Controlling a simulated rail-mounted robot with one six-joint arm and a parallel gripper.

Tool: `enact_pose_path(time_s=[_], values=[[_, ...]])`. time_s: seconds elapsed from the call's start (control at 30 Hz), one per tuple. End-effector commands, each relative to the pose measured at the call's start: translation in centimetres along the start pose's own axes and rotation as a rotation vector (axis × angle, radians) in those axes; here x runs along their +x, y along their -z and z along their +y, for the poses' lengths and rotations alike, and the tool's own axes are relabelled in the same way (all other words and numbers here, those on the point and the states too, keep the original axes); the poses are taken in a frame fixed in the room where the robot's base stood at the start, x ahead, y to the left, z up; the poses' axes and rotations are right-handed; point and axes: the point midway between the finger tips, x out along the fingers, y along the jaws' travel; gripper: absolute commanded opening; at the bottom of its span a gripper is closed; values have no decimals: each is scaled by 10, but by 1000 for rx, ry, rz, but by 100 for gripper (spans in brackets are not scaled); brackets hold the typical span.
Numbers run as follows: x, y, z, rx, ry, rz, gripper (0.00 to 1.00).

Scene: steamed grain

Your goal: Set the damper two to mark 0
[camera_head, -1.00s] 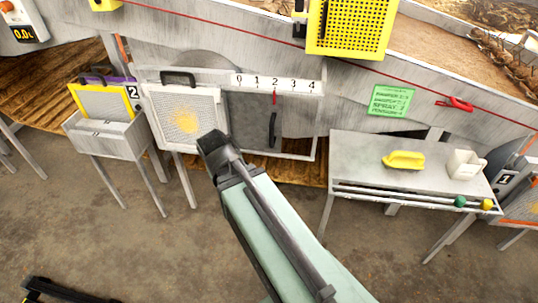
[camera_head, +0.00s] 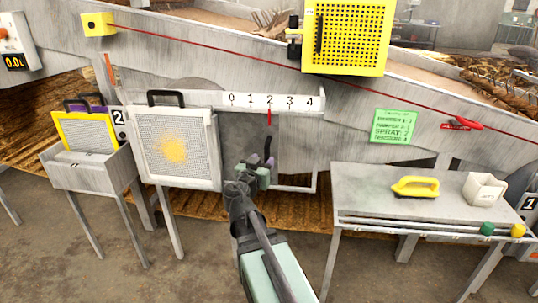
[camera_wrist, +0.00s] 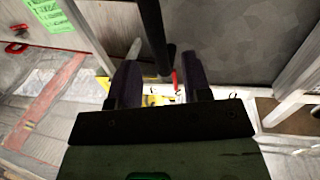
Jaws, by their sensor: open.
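Damper two's grey sliding plate (camera_head: 240,130) sits in a pale frame under a white scale (camera_head: 290,102) marked 0 to 4. Its red pointer (camera_head: 269,117) stands at mark 2, and it also shows in the wrist view (camera_wrist: 175,82). The plate's upright black handle (camera_head: 268,148) is mostly hidden behind my gripper (camera_head: 262,170) in the head view. In the wrist view the handle (camera_wrist: 153,35) runs down toward the gap between the two dark fingers of my gripper (camera_wrist: 160,80). The fingers are apart. I cannot tell whether they touch the handle.
A mesh screen (camera_head: 175,150) with a yellow patch stands left of the plate.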

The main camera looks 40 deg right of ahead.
Motion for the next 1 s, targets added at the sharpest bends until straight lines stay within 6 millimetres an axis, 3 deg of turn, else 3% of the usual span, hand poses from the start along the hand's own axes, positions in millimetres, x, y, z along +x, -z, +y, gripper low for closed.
enact_pose_path(time_s=[0.1,0.23,0.57,0.87,1.0], values=[[32,0,-1,0,-4,0,44],[53,0,-1,-1,-2,0,44],[60,0,0,-1,-1,-1,44],[60,0,0,-1,-1,-1,0],[60,0,0,-1,-1,-1,0]])
